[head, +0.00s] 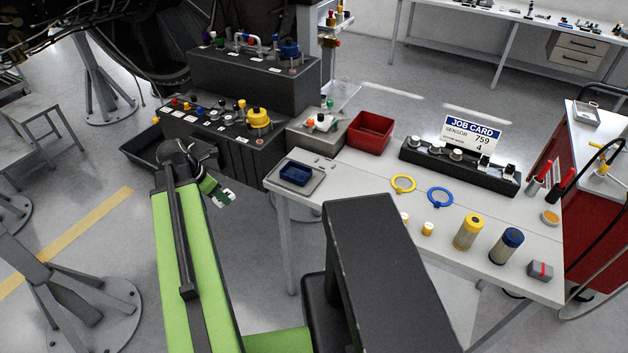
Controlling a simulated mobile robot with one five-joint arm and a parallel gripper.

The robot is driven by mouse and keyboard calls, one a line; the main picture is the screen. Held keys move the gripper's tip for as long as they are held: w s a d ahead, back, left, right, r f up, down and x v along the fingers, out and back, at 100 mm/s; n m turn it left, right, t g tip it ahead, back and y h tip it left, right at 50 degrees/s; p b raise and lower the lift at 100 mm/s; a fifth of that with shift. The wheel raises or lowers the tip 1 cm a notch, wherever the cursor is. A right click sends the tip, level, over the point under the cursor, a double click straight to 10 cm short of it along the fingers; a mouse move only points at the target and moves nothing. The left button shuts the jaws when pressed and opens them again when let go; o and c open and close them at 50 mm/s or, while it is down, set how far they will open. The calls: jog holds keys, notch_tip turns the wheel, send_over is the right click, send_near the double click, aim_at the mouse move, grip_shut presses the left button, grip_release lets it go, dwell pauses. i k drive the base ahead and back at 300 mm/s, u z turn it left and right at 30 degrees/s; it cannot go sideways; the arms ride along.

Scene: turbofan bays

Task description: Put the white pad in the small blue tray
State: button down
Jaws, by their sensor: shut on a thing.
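The small blue tray (296,174) sits on a grey plate at the left end of the white table. Its inside looks empty. My gripper (222,196) is left of the table, over the floor and apart from the tray. It is shut on a small white thing, seemingly the white pad (230,194), which shows only in part at the fingertips. The fingers and the pad are too small for fine detail.
A red bin (370,132) stands at the table's back edge. A black equipment case (225,140) stands behind my gripper. A job card (472,133) stands at the back.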

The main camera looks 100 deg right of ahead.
aim_at(296, 175)
jog(key=u, duration=0.05)
jog(key=k, duration=1.05)
jog(key=z, duration=0.25)
